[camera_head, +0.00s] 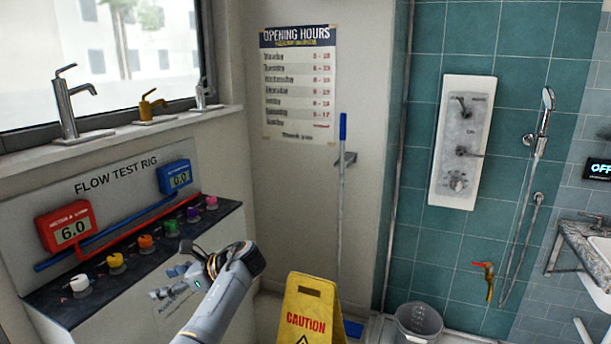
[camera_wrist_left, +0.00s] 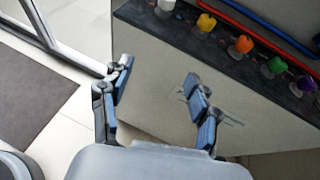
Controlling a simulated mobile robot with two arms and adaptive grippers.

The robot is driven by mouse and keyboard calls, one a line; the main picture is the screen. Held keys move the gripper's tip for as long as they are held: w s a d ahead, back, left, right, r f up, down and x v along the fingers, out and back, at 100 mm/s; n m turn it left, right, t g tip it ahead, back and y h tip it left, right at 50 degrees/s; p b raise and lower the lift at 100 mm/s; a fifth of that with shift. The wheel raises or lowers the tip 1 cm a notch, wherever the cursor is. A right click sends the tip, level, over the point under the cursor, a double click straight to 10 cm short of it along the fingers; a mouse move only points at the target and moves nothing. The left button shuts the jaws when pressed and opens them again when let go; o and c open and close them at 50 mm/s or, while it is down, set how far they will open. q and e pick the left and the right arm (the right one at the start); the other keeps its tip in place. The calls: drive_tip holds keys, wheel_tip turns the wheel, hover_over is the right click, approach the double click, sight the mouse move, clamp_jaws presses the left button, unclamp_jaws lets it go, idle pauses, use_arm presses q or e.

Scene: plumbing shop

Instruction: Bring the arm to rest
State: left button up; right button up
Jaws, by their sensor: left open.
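My left gripper (camera_head: 172,285) is in front of the flow test rig, low beside the front panel under the row of knobs. In the left wrist view my left gripper (camera_wrist_left: 158,90) has its two fingers spread wide with nothing between them. The rig's pale front panel (camera_wrist_left: 160,65) lies beyond the fingers. My left forearm rises from the bottom of the head view. My right gripper does not show in either view.
The flow test rig (camera_head: 130,186) has a dark ledge with several coloured knobs. A yellow caution sign (camera_head: 303,312) stands right of my left arm. A grey bucket (camera_head: 417,322) stands behind it at right. Faucets stand on the window sill (camera_head: 115,130). A dark mat (camera_wrist_left: 45,85) lies on the floor.

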use_arm(q)
drive_tip(key=s+f+t+h, duration=0.1)
drive_tip(key=s+f+h, duration=0.25)
drive_tip(key=f, duration=1.85)
drive_tip(key=s+d+f+n+h, duration=0.2)
drive_tip(key=s+f, duration=0.5)
drive_tip(key=f, duration=0.4)
drive_tip(key=s+d+f+n+h, duration=0.1)
drive_tip(key=s+f+h, duration=0.1)
drive_tip(key=s+f, duration=0.7)
drive_tip(key=s+d+f+n+g+h, duration=0.1)
drive_tip(key=s+d+f+n+h, duration=0.15)
drive_tip(key=s+f, duration=0.6)
drive_tip(key=s+d+f+n+h, duration=0.1)
drive_tip(key=s+f+n, duration=0.3)
drive_tip(key=s+f, duration=0.45)
drive_tip(key=s+d+f+n+h, duration=0.1)
drive_tip(key=s+n, duration=0.6)
drive_tip(key=s, duration=1.6)
wheel_tip(320, 180, down, 2)
drive_tip(key=shift+s+d+f+g+h, duration=0.15)
drive_tip(key=shift+s+g+h, duration=0.2)
drive_tip(key=shift+h, duration=0.35)
